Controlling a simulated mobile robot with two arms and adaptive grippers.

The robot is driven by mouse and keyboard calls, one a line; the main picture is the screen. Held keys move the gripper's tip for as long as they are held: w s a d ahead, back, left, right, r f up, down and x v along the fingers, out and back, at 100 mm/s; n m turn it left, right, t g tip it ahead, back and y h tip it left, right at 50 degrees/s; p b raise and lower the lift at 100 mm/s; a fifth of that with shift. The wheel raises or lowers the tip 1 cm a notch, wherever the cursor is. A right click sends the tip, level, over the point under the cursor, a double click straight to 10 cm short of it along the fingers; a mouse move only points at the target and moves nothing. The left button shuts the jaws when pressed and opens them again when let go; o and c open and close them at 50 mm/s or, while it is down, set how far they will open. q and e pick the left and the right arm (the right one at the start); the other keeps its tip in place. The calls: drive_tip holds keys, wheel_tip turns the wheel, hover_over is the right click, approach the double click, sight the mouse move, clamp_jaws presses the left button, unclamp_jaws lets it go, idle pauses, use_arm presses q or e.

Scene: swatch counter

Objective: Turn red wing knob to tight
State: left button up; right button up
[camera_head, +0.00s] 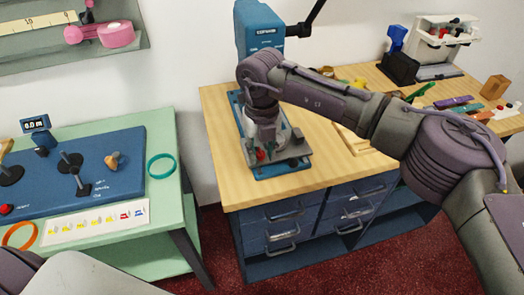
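A small red part, which may be the red wing knob (260,155), shows low on the grey metal plate (291,159) of a blue stand machine (258,25) on the wooden counter. Its wings are too small to make out. My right gripper (265,138) points down right above and behind this red part, close to the machine's plate. My wrist and the machine hide its fingers, so I cannot tell whether it is open or touching the knob. My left gripper is out of view; only part of an arm shows at the lower left.
A green table (120,262) at left carries a blue panel (130,150) with levers and a red button, a teal ring (161,166) and a label strip (97,221). Blue drawers (290,208) are under the counter. Swatches and a white rack (440,40) are at back right.

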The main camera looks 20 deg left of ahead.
sight(262, 155)
wheel_tip(262, 155, up, 12)
idle(0.4)
drive_tip(key=shift+f, duration=0.15)
